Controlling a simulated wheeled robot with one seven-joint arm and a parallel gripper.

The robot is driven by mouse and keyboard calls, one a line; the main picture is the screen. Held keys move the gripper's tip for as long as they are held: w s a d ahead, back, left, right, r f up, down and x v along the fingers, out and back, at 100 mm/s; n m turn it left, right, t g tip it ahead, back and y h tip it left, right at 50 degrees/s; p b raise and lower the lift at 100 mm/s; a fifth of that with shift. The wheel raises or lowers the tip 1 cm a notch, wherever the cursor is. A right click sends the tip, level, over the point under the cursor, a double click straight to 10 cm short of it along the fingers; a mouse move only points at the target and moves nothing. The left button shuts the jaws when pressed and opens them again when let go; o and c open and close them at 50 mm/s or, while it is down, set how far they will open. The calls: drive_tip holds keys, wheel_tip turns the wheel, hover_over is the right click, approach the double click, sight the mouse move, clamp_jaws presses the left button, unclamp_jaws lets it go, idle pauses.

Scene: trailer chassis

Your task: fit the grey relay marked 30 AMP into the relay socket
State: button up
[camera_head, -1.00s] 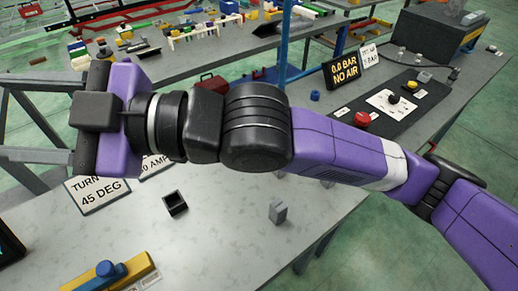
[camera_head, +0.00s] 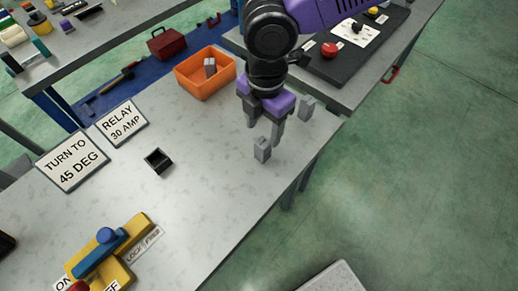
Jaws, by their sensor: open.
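A grey relay (camera_head: 262,151) stands on the bench, right below and in front of my gripper in the picture. A second grey block (camera_head: 306,107) stands to the right of my gripper, and a third grey block (camera_head: 210,66) is in the orange bin. No marking is legible on any of them, so I cannot tell which is the 30 AMP relay. The black relay socket (camera_head: 158,160) lies on the bench to the left, open and empty. My gripper (camera_head: 264,133) points down, open, with nothing between its fingers; whether it touches the near relay is unclear.
The orange bin (camera_head: 187,87) stands at the bench's back edge. Signs reading RELAY 30 AMP (camera_head: 122,121) and TURN TO 45 DEG (camera_head: 71,162) stand at the left. A yellow fixture with a blue handle (camera_head: 112,252) is at front left. The bench middle is clear.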

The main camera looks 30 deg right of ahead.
sight(263, 142)
drive_tip(key=shift+s+d+f, duration=0.15)
drive_tip(key=shift+d+f, duration=0.05)
drive_tip(key=shift+d, duration=0.05)
drive_tip(key=shift+w+a+f+p, duration=0.1)
drive_tip(key=shift+w+f+p, duration=0.1)
drive_tip(key=shift+f, duration=1.7)
drive_tip(key=shift+w+a+f+p, duration=0.1)
drive_tip(key=shift+f+p, duration=0.1)
drive_tip(key=shift+f, duration=1.65)
clamp_jaws()
